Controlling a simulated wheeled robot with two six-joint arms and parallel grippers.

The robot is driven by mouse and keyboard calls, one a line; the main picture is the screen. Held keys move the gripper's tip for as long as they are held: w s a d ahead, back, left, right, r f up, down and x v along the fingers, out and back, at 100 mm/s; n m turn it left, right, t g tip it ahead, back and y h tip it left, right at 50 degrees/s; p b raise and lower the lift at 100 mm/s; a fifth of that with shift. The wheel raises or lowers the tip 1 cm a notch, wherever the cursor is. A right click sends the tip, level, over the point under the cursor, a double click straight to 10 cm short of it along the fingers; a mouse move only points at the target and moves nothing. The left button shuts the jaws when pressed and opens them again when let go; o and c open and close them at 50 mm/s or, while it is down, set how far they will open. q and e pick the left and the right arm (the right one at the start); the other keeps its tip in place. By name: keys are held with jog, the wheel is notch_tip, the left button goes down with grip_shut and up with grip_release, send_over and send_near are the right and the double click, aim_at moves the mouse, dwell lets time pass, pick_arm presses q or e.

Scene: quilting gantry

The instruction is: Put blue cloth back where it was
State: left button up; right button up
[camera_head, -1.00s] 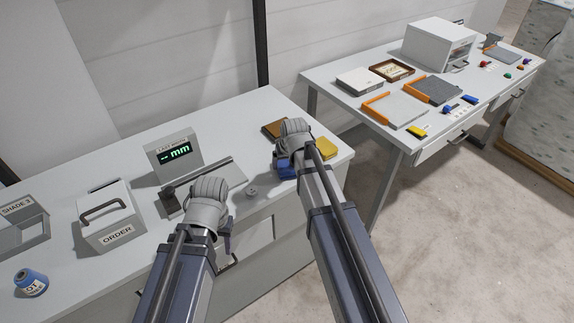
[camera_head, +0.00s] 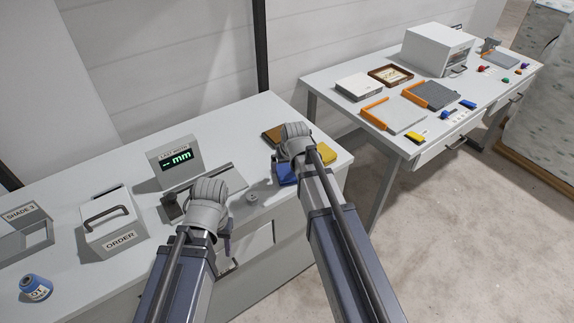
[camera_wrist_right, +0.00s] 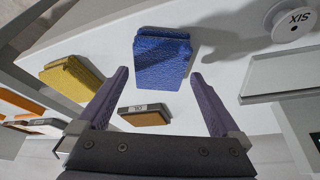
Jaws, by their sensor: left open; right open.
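The blue cloth (camera_head: 287,174) is a small folded stack on the near right part of the white counter. In the right wrist view the blue cloth (camera_wrist_right: 160,60) lies flat, ahead of my right gripper. My right gripper (camera_wrist_right: 160,77) is open, with its fingers apart on either side of the cloth's near end in the picture; nothing is gripped. In the head view my right gripper (camera_head: 297,143) hides part of the cloth. My left gripper (camera_head: 208,203) is over the counter's front part, with no held object visible; its fingertips are mostly hidden.
A yellow cloth (camera_head: 324,153) lies right of the blue one. A brown, labelled block (camera_wrist_right: 145,115) sits close by. A grey spool (camera_head: 252,198), a display (camera_head: 175,163) and an ORDER box (camera_head: 110,225) stand to the left. A second table (camera_head: 350,113) is at the right.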

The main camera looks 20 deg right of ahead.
jog(key=p+v, duration=0.8)
jog(key=v, duration=0.2)
jog(key=s+a+f+n+g, duration=0.1)
jog(key=s+a+n+g, duration=0.1)
jog(key=s+a, duration=0.4)
jog(key=s+a+n+g+h, duration=0.1)
jog(key=s+a+n+g, duration=0.1)
jog(key=s+a, duration=0.5)
jog(key=s+g, duration=0.1)
jog(key=s, duration=0.4)
jog(key=shift+s+f, duration=0.35)
jog(key=shift+s, duration=0.05)
